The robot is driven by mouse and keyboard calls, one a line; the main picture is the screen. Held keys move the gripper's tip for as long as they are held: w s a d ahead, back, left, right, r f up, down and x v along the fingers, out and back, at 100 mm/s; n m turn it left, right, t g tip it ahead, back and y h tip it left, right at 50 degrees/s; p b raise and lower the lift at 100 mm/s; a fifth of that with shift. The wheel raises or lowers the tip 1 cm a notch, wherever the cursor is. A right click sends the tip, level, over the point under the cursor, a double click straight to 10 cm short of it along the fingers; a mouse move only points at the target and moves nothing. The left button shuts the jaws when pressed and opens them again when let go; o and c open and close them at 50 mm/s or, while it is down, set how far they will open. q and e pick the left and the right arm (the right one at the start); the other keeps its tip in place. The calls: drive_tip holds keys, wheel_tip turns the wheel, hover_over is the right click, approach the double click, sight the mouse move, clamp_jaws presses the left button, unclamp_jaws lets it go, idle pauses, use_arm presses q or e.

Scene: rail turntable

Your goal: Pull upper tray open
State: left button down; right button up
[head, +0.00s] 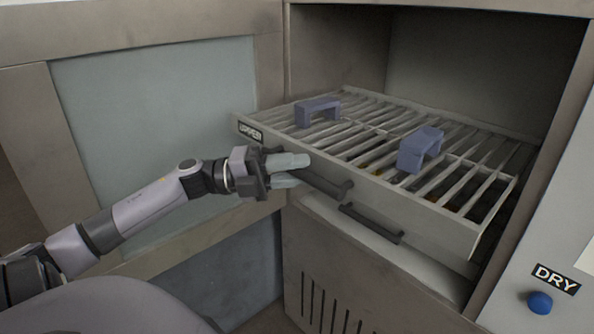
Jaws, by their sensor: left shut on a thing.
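The upper tray (425,215) is a light grey slatted tray with a label reading UPPER at the left of its front panel. It stands partly out of the cabinet opening. A dark bar handle (327,184) runs along its front. My left gripper (290,170) is at the left part of this handle and shut on it, with one fingertip above and one below. The fingers hide the handle's left part. My right gripper is not in view.
Two blue-grey grips (318,111) stand on the tray's slats. A second dark handle (370,223) sits lower, below the upper tray. An open door (155,130) with a glass pane is at left. A blue button (540,302) sits under a DRY label at right.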

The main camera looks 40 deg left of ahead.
use_arm(q)
drive_tip(key=shift+s, duration=0.15)
idle(0.3)
drive_tip(key=c, duration=1)
unclamp_jaws()
drive_tip(key=shift+a, duration=0.1)
drive_tip(key=shift+b+v, duration=0.55)
drive_tip(key=shift+v, duration=3.05)
